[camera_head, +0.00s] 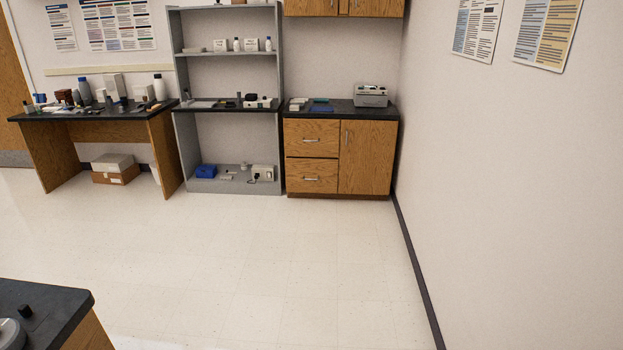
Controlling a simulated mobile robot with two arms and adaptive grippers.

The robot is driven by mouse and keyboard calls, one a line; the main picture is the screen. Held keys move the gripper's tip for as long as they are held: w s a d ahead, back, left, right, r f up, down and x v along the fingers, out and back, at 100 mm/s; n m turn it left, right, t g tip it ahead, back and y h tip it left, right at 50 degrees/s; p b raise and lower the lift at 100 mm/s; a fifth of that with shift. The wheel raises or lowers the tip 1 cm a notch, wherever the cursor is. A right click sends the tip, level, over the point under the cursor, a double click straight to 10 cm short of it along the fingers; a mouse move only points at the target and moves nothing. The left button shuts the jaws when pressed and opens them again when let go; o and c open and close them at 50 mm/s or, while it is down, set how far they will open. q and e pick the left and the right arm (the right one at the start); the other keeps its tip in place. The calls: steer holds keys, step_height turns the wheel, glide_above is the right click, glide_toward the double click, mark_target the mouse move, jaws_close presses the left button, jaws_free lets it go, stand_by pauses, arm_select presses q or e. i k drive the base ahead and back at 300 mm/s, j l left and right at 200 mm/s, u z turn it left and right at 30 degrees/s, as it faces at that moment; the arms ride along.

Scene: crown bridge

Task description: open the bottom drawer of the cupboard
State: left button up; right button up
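The wooden cupboard (368,160) with a black top stands against the far wall, near the right-hand wall. On its left side are two stacked drawers, and on its right side is a door with an upright handle. The bottom drawer (311,184) is shut and has a horizontal metal handle. The top drawer (311,131) above it is also shut. Neither of my grippers is in the head view. The cupboard is well away across the floor, and nothing stands in front of it.
A wide stretch of pale floor (260,260) is clear up to the cupboard. A dark countertop corner (60,300) juts in at the lower left. Grey shelves (228,108) and a cluttered desk (90,115) stand left of the cupboard. The right wall (500,180) bounds the room.

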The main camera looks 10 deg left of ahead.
mark_target(302, 175)
steer(key=u, duration=0.25)
steer(key=i+u, duration=0.15)
steer(key=i, duration=4.7)
